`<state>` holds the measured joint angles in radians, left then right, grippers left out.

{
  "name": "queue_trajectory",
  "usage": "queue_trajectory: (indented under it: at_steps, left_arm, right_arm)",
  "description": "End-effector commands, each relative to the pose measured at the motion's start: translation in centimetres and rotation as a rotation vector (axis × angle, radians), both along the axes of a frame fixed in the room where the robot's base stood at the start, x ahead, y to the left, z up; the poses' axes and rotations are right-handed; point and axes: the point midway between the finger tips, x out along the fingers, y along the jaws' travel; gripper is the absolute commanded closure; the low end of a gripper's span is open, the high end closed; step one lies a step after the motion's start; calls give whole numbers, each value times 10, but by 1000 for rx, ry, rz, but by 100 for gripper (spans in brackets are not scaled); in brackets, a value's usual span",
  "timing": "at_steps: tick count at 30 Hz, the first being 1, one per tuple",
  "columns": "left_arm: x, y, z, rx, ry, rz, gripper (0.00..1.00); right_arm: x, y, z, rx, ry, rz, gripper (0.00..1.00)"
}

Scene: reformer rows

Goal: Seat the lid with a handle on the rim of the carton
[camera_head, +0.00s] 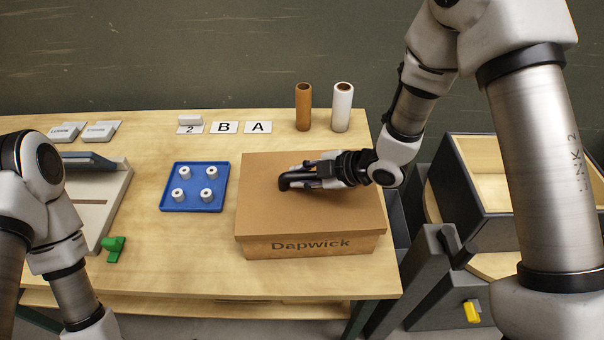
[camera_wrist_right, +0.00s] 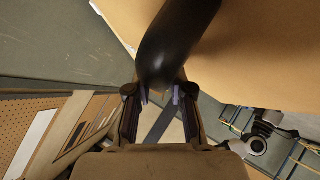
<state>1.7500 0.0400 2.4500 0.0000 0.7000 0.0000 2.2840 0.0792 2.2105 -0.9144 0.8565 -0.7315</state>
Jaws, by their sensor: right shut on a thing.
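The carton (camera_head: 312,247) is a brown box marked "Dapwick" on the wood table's right part. The flat brown lid (camera_head: 262,218) lies over its top, roughly lined up with it. I cannot tell whether a thin gap is left between lid and rim. My right gripper (camera_head: 312,174) is shut on the lid's black handle, above the middle of the lid. In the right wrist view the dark handle (camera_wrist_right: 178,40) sits between the fingers (camera_wrist_right: 160,97), with the lid's brown surface (camera_wrist_right: 265,50) behind it. My left arm shows at the left; its gripper is out of view.
A blue tray (camera_head: 193,188) with several white spools stands left of the carton. Two tubes (camera_head: 303,107) (camera_head: 342,107) and cards marked B (camera_head: 224,128) and A (camera_head: 258,127) stand behind. A green piece (camera_head: 115,248) lies near the front left. An open wooden bin (camera_head: 478,160) is at right.

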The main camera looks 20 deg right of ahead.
Motion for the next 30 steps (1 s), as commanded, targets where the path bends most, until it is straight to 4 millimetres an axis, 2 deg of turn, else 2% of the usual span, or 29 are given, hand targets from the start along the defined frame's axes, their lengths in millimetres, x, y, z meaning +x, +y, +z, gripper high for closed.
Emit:
queue_trajectory:
  at_steps: [6,7,9,20,23,30]
  left_arm:
    - [0,0,-5,0,0,0,0]
    - [0,0,-4,0,0,0,0]
    - [0,0,-4,0,0,0,0]
    - [0,0,-4,0,0,0,0]
    - [0,0,-4,0,0,0,0]
    - [0,0,-4,0,0,0,0]
  right_arm:
    - [0,0,-6,0,0,0,100]
    - [0,0,-5,0,-1,-1,68]
    - [0,0,-5,0,-1,-1,50]
    - [-2,-3,-2,1,1,-2,50]
    - [-8,-12,7,3,-1,-6,50]
    - [-40,-47,42,8,-3,-9,50]
